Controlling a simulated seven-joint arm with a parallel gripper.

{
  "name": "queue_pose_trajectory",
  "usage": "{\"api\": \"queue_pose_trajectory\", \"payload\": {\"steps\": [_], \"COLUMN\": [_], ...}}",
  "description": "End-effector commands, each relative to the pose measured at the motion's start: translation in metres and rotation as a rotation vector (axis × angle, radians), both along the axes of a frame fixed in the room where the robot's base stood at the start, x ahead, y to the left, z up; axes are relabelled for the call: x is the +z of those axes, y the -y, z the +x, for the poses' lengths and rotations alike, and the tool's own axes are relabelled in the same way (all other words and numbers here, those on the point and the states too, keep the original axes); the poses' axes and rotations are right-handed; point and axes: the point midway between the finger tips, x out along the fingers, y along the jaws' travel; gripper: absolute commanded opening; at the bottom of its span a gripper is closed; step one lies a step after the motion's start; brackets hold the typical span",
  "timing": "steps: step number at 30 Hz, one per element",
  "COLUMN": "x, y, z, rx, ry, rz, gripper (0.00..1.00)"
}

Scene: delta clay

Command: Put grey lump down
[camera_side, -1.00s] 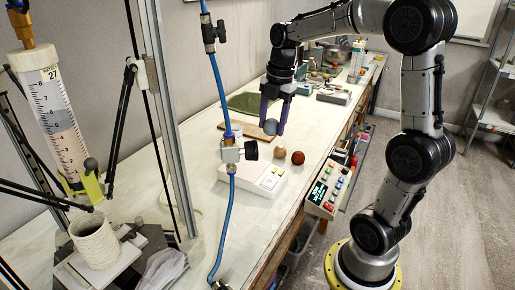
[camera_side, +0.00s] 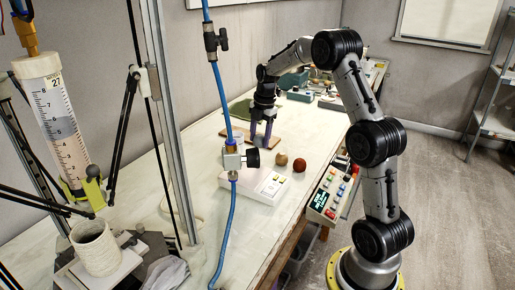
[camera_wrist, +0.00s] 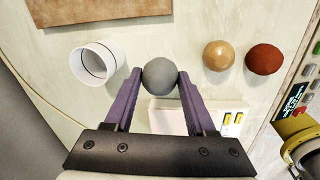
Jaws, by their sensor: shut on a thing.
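The grey lump (camera_wrist: 160,75) is a round ball between the tips of my purple fingers in the wrist view. My gripper (camera_wrist: 159,77) is shut on it, one finger on each side. In the side view my gripper (camera_side: 262,143) points down, low over the bench behind the white scale; the lump is hard to make out there. I cannot tell whether the lump touches the bench top (camera_wrist: 215,18).
A white cup (camera_wrist: 97,62) is left of the lump; a tan ball (camera_wrist: 218,55) and a red-brown ball (camera_wrist: 264,58) are right. The white scale (camera_side: 252,188), wooden board (camera_wrist: 90,8) and button panel (camera_side: 326,196) are nearby. A blue hose (camera_side: 221,95) hangs in front.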

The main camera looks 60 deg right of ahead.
Motion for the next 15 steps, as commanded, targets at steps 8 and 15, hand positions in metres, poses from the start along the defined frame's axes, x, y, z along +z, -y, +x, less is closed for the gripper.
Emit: {"api": "queue_pose_trajectory", "payload": {"steps": [8, 15], "x": [-0.015, -0.046], "y": [0.007, 0.008], "z": [0.011, 0.013], "rx": [0.0, 0.0], "ry": [0.0, -0.001], "rz": [0.0, 0.001], "gripper": [0.0, 0.0]}}
